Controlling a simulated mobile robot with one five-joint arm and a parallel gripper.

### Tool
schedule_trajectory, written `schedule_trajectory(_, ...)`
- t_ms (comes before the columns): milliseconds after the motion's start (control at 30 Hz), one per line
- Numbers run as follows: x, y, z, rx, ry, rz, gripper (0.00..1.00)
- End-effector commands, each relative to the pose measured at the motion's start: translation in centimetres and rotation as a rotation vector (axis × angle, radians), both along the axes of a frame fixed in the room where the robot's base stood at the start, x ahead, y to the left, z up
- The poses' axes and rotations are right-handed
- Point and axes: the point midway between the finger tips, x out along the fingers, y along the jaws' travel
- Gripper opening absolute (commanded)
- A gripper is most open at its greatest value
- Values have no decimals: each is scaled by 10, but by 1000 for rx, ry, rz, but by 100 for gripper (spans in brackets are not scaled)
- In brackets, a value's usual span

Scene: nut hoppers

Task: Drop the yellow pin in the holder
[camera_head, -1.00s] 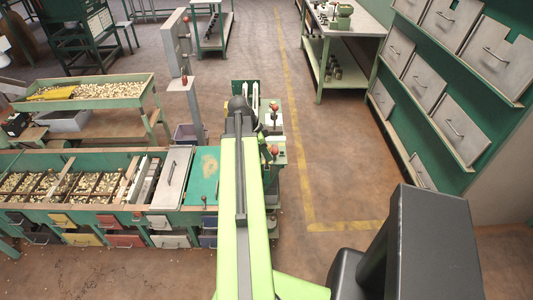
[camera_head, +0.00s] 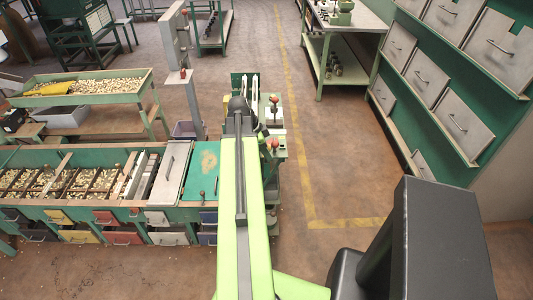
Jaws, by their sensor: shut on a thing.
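My lime-green arm reaches forward from the bottom middle and ends in a dark joint over the green machine bench (camera_head: 204,175). My gripper's fingers do not show; the arm's end hides whatever is below it. I cannot make out the yellow pin anywhere. I also cannot pick out the holder. Two pale upright parts stand on the bench's back end, just beyond the arm's end. Red-knobbed levers (camera_head: 274,143) stand to the right of the arm.
The bench's hopper sections (camera_head: 60,180) with nuts run off to the left. A nut tray (camera_head: 110,88) with a yellow piece (camera_head: 62,87) stands behind. A grey post (camera_head: 192,100) rises near the bench. Drawer racks (camera_head: 455,110) stand right; open floor (camera_head: 335,170) lies between.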

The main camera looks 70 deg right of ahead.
Motion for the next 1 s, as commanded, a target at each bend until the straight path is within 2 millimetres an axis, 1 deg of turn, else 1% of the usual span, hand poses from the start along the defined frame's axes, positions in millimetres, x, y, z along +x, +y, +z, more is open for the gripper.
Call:
schedule_trajectory(33,0,0,-4,0,0,0,0)
schedule_trajectory(333,0,0,-16,0,0,0,0)
schedule_trajectory(633,0,0,-16,0,0,1,0)
schedule_trajectory(667,0,0,-16,0,0,1,32)
schedule_trajectory(700,0,0,-16,0,0,1,37)
schedule_trajectory(833,0,0,-16,0,0,1,53)
schedule_trajectory(1000,0,0,-16,0,0,1,53)
